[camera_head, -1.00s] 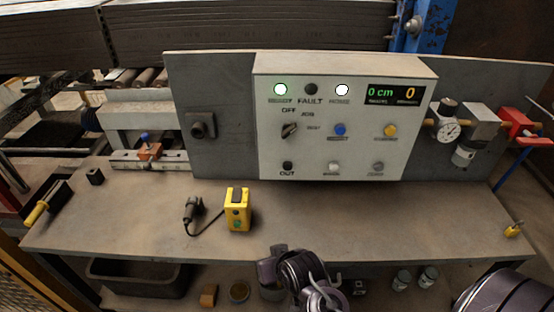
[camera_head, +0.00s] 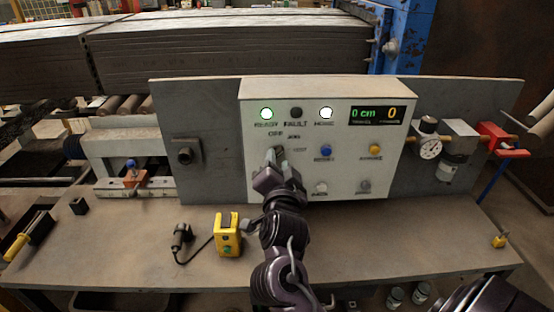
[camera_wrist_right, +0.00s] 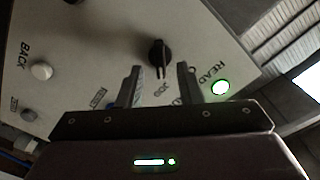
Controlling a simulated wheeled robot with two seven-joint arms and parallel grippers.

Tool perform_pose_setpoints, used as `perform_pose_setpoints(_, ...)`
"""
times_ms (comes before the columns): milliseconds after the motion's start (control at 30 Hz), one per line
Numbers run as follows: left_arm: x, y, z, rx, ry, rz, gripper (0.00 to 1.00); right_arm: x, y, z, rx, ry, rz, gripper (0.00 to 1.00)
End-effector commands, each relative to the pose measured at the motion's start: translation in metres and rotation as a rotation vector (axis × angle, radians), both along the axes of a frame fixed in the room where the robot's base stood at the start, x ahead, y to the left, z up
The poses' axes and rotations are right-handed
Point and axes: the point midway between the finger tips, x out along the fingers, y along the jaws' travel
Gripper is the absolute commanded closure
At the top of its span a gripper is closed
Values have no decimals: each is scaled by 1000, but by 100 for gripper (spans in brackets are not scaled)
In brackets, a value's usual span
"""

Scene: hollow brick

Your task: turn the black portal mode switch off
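The black portal mode switch (camera_wrist_right: 155,52) is a round knob with a pointer on the light control panel (camera_head: 225,190). In the wrist view its pointer is directed down the picture, toward the JOG label. In the head view my right gripper (camera_head: 277,160) is in front of the switch and hides most of it, below the OFF and JOG lettering. In the wrist view the right gripper's fingers (camera_wrist_right: 158,82) are apart with nothing between them, and the knob is just beyond the tips. Contact is not visible. My left gripper is not in view.
The panel also carries a blue button (camera_head: 326,150), a yellow button (camera_head: 375,149), a white button (camera_head: 320,188) and lit lamps. A yellow box (camera_head: 228,240) with a cabled dark tool (camera_head: 181,237) stands on the bench (camera_head: 120,250). A gauge (camera_head: 430,148) is at right.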

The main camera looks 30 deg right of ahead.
Motion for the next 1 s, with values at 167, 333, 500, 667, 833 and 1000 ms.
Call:
perform_pose_setpoints(167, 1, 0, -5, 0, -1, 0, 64, 18, -10, -1, -3, -1, 2, 67)
perform_pose_setpoints(333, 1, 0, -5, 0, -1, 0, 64, 22, -13, 0, 0, 0, 1, 67)
perform_pose_setpoints(500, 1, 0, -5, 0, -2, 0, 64, 22, -13, 0, 0, 1, 2, 67)
perform_pose_setpoints(667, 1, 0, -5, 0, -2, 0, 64, 22, -13, 0, 0, 1, 2, 87)
perform_pose_setpoints(833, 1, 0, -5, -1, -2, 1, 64, 22, -13, 0, 0, 1, 2, 100)
perform_pose_setpoints(1000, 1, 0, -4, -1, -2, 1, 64, 22, -13, 0, -6, 4, 2, 100)
